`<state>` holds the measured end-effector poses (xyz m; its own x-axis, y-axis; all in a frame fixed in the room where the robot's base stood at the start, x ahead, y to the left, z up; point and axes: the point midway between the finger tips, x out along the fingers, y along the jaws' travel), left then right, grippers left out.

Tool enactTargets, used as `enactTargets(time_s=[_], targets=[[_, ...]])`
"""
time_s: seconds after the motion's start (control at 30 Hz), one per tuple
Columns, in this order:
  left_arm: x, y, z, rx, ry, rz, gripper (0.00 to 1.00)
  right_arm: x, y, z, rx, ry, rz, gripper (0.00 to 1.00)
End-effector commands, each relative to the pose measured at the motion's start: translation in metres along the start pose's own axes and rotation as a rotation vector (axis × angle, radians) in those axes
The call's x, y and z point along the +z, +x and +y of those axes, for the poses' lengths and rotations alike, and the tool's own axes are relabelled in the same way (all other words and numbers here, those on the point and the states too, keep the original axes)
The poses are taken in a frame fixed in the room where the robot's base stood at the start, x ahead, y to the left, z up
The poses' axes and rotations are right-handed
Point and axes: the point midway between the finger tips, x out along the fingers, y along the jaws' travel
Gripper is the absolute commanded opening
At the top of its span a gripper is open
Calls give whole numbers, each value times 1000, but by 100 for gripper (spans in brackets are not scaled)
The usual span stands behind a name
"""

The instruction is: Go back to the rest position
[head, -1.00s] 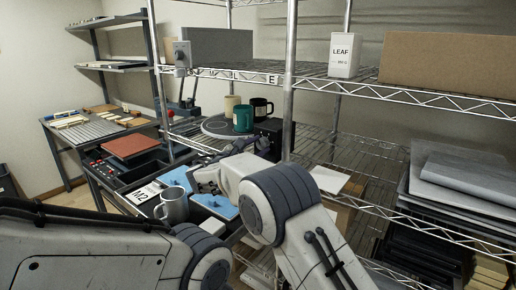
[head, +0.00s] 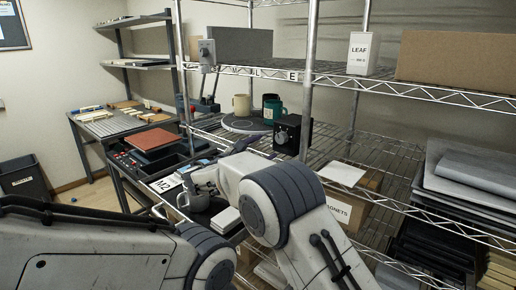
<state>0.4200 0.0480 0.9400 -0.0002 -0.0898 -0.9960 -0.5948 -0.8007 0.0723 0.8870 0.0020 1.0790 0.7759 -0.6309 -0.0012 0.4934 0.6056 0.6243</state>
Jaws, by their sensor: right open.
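My right gripper (head: 203,180) is open and reaches left over the bench, partly hidden by its own wrist. A grey mug (head: 193,200) stands just below and beside it in the picture; I cannot tell whether they touch. A cream mug (head: 242,105) and a teal mug (head: 272,109) stand on the round grey plate (head: 245,125) on the wire shelf behind. My left arm crosses the lower left; its gripper is out of the picture.
A black box with a knob (head: 288,134) stands at the shelf post. A label marked M2 (head: 167,183) and a reddish-brown pad (head: 154,139) lie on the bench at left. Wire shelves with boxes and grey sheets fill the right. Floor shows at the left.

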Motion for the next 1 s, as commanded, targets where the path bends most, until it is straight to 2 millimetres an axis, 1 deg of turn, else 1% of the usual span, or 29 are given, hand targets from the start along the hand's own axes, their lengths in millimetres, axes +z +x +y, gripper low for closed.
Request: enactTargets(time_s=[0.2, 0.5, 0.6, 0.67, 0.77, 0.87, 0.9, 0.97, 1.0], targets=[[0, 0, 0, 0, 0, 0, 50, -3, -13, 4, -1, 2, -1, 76], [0, 0, 0, 0, 0, 0, 50, -9, -21, 11, 8, 1, 6, 76], [0, -1, 0, 0, 0, 0, 50, -6, -22, 10, -6, 7, 20, 76], [0, -5, 0, 0, 0, 0, 50, 0, -24, 4, -39, 22, 49, 76], [-1, -14, 1, 0, 0, 0, 50, 17, -33, -19, -155, 72, 143, 76], [-2, -27, 2, 0, 0, 0, 50, 41, -57, -59, -337, 156, 275, 76], [-2, -32, 2, 0, 0, 0, 50, 50, -71, -78, -421, 200, 328, 76], [-2, -39, 3, 0, 0, 0, 50, 64, -96, -108, -551, 267, 401, 76], [-2, -44, 3, 0, 0, 0, 50, 74, -114, -127, -639, 316, 444, 76]])
